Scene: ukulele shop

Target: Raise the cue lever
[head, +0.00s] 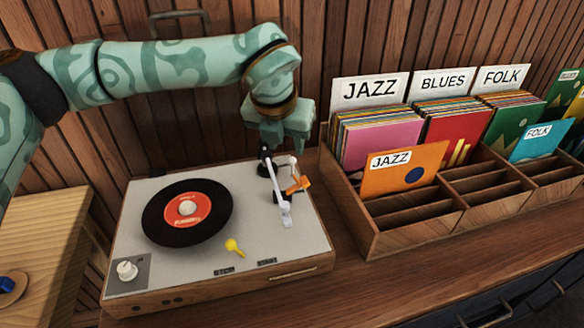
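The turntable (250,225) stands on the wooden counter with a black record (163,232) on it. Its white tonearm (278,190) lies along the right side of the deck, clear of the record. A small orange lever (299,185) sticks out beside the tonearm; it looks like the cue lever, though its exact tilt is hard to tell. A yellow lever (235,247) sits near the front of the deck. My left gripper (286,145) points down just above and behind the tonearm's pivot, apart from the orange lever. Its finger gap is unclear. My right gripper is out of view.
A wooden record crate (415,231) with JAZZ, BLUES and FOLK dividers stands close to the turntable's right. A white knob (127,271) is at the deck's front left. A light wooden box (40,240) stands at left. The slatted wall is close behind.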

